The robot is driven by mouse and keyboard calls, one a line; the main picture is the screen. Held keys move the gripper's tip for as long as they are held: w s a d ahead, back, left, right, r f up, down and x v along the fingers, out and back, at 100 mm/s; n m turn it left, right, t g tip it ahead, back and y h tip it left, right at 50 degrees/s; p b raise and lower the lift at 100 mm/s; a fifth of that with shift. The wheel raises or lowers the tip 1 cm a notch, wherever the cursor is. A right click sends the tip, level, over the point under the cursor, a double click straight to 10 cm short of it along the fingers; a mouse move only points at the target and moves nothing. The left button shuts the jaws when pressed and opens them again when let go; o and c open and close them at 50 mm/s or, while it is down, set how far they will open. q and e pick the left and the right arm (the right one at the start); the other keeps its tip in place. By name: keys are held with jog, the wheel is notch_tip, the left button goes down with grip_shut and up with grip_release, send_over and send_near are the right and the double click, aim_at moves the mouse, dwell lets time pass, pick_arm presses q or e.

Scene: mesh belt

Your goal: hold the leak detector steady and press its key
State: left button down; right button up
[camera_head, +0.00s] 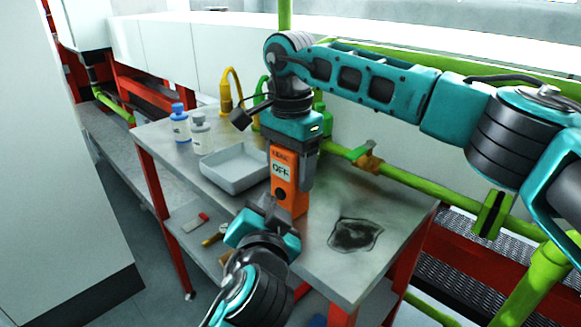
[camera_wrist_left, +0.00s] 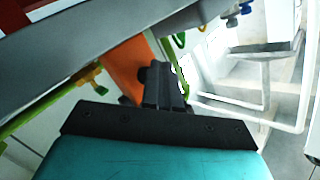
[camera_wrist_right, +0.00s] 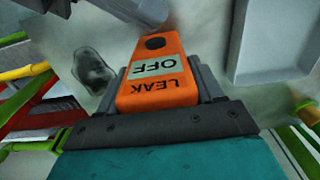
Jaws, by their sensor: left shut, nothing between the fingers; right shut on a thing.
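The orange leak detector (camera_head: 284,171) has the words LEAK and OFF on its face and a round dark key (camera_wrist_right: 155,43) near its lower end. My right gripper (camera_head: 301,178) is shut on its sides and holds it upright over the table; it also shows in the right wrist view (camera_wrist_right: 187,95). My left gripper (camera_head: 268,206) is shut and empty, with its fingertips close to the detector's lower end, near the key. In the left wrist view its closed fingers (camera_wrist_left: 163,85) stand before the orange body (camera_wrist_left: 122,68). I cannot tell whether they touch it.
The grey metal table (camera_head: 320,262) holds a shallow grey tray (camera_head: 233,185), two bottles (camera_head: 180,124) and a dark stain (camera_head: 355,235). A green pipe (camera_head: 400,178) runs behind. A lower shelf (camera_head: 188,238) carries small tools.

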pick_arm(q)
jog(key=shift+w+d, duration=0.15)
jog(key=shift+w, duration=0.05)
dwell(0.5)
jog(key=shift+s+a, duration=0.35)
jog(key=shift+s, duration=0.1)
jog(key=s+a, duration=0.4)
jog(key=shift+a, duration=0.1)
dwell(0.6)
pick_arm(e)
jog(key=o, duration=1.2)
